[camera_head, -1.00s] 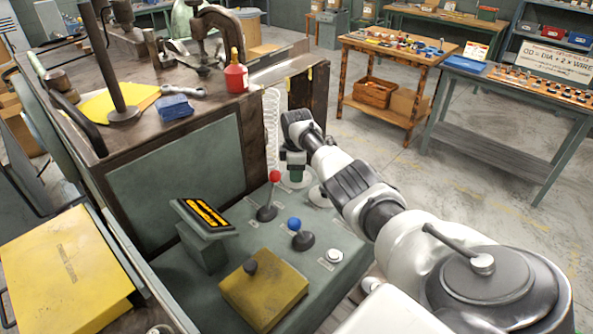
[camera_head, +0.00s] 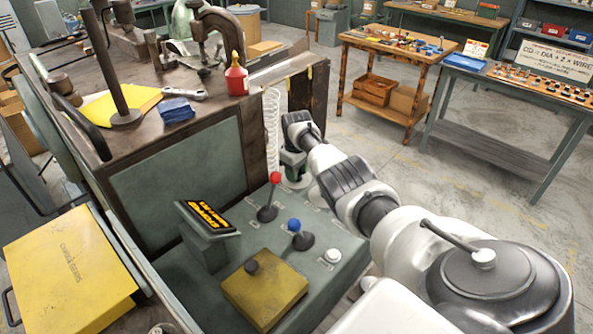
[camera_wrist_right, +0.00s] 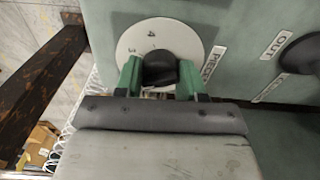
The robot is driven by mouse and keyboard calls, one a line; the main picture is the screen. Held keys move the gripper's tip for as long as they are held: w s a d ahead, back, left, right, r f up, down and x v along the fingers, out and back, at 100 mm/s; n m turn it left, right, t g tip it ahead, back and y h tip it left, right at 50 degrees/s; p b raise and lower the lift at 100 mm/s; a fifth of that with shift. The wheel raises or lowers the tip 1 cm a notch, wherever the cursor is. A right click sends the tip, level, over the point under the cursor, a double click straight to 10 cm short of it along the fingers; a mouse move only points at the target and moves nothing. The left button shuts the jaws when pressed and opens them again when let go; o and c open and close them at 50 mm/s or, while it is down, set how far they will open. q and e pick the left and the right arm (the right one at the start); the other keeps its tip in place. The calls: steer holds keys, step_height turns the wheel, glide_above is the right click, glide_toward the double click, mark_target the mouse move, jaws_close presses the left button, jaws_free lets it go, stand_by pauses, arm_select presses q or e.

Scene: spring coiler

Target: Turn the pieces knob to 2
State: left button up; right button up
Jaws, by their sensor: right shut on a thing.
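The pieces knob is a black knob (camera_wrist_right: 160,66) on a white round dial (camera_wrist_right: 143,36) with numbers, among them a 4 near the far edge. The label beside it reads PIECES (camera_wrist_right: 214,62). My right gripper (camera_wrist_right: 160,78) has its green fingers on both sides of the knob and is shut on it. In the head view my right gripper (camera_head: 292,165) reaches down to the far end of the green control panel (camera_head: 225,262) and hides the knob. Which number the knob points at cannot be told. My left gripper is not in view.
A red-topped lever (camera_head: 270,200), a blue-topped lever (camera_head: 300,236), a white button (camera_head: 332,256), a tilted display (camera_head: 207,216) and a yellow box (camera_head: 264,290) are on the panel. A wire coil (camera_head: 270,125) hangs behind. Open floor lies to the right.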

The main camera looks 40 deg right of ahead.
stand_by(0.4)
steer(key=o, duration=0.9)
steer(key=shift+r, duration=0.15)
step_height(320, 180, up, 11)
steer(key=shift+f+b, duration=0.2)
steer(key=shift+b, duration=0.25)
